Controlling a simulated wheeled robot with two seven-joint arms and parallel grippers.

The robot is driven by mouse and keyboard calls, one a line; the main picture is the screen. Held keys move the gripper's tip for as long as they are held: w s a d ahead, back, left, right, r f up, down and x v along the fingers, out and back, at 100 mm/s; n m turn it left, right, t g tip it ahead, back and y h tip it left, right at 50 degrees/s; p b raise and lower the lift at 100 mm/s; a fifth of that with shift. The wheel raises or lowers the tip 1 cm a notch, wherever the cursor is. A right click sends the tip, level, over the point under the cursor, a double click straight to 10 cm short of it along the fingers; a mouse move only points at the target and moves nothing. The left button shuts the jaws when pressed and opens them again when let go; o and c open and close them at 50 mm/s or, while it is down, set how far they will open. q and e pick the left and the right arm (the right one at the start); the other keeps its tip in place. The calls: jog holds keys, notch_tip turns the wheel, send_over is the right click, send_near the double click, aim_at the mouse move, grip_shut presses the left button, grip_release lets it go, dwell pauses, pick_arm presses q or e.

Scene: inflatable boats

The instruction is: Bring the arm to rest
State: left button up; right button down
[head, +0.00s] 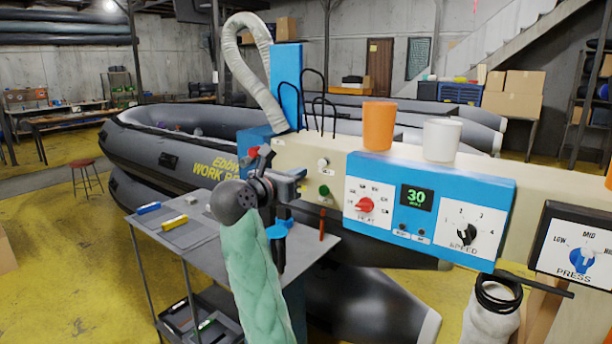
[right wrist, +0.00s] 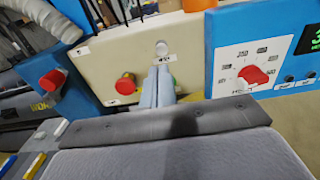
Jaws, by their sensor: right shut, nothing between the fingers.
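My right gripper (head: 298,177) is in front of the cream control panel (head: 400,170), near its left end. In the right wrist view its two pale fingers (right wrist: 160,84) are together with nothing between them. They point at the panel and partly cover a green button (right wrist: 174,80); I cannot tell whether they touch it. The green button also shows in the head view (head: 324,191), just right of the gripper. My right forearm in its green sleeve rises from the bottom of the head view. My left gripper is not in view.
A blue panel holds a red heat knob (head: 366,205), a display reading 30 and a black speed knob (head: 467,233). Orange (head: 379,126) and white (head: 442,140) cups stand on top. A grey table (head: 190,236) with markers is left; a grey inflatable boat (head: 170,150) lies behind.

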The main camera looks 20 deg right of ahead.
jog(key=shift+s+a, duration=0.35)
jog(key=shift+a, duration=0.05)
